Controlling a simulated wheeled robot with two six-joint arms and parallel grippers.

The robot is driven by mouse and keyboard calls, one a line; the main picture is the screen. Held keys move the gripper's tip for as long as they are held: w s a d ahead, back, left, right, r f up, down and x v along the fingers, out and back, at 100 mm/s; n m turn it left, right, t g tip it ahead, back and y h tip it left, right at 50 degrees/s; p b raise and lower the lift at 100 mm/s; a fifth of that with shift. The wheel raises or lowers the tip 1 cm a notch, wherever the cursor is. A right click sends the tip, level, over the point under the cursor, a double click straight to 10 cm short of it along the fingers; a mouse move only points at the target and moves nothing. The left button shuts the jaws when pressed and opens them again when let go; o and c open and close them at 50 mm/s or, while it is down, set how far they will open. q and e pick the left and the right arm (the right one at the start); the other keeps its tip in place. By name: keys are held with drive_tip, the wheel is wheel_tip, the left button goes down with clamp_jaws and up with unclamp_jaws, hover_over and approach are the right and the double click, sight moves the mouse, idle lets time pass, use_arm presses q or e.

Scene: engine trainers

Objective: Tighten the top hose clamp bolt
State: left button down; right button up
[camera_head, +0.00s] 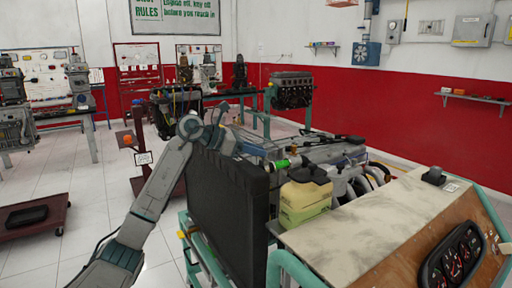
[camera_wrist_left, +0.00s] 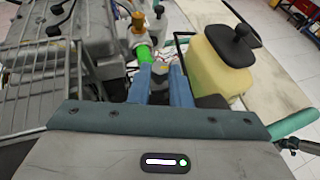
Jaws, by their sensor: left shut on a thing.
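My left gripper (camera_wrist_left: 161,72) points down into the engine bay, its two blue fingers close together. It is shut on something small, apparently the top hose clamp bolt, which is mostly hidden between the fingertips. A bright green hose section (camera_wrist_left: 144,53) with a brass-coloured fitting (camera_wrist_left: 138,29) lies just beyond and left of the fingertips. In the head view the green section (camera_head: 283,163) shows behind the black radiator (camera_head: 228,205), and my left arm reaches over the radiator's top edge. The clamp band itself is too small to make out. My right gripper is not in view.
A yellow coolant tank (camera_head: 305,199) with a black cap stands close to the right of my left gripper. A wooden panel with gauges (camera_head: 463,257) fills the front right. Pipes and hoses crowd the engine (camera_head: 325,152). Open floor lies left of the radiator.

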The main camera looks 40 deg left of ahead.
use_arm(q)
drive_tip(key=m, duration=0.1)
drive_tip(key=g+h+p, duration=0.1)
drive_tip(key=m+g+h+p, duration=0.1)
drive_tip(key=shift+w+a+r+m, duration=0.2)
drive_tip(key=shift+w+r+m, duration=0.05)
drive_tip(key=shift+w+m, duration=0.05)
drive_tip(key=shift+m+g, duration=0.3)
drive_tip(key=shift+g, duration=0.2)
drive_tip(key=m+g+h+p, duration=0.1)
drive_tip(key=m+g+p, duration=0.1)
drive_tip(key=w+m+g+h+p, duration=0.1)
drive_tip(key=m+g+p, duration=0.1)
drive_tip(key=m+g, duration=0.1)
drive_tip(key=shift+a+f+g, duration=0.2)
drive_tip(key=shift+g, duration=0.1)
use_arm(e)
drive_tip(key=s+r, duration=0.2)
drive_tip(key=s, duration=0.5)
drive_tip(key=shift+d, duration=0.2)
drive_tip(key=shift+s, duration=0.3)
use_arm(q)
drive_tip(key=c, duration=1.3)
unclamp_jaws()
drive_tip(key=shift+c, duration=0.2)
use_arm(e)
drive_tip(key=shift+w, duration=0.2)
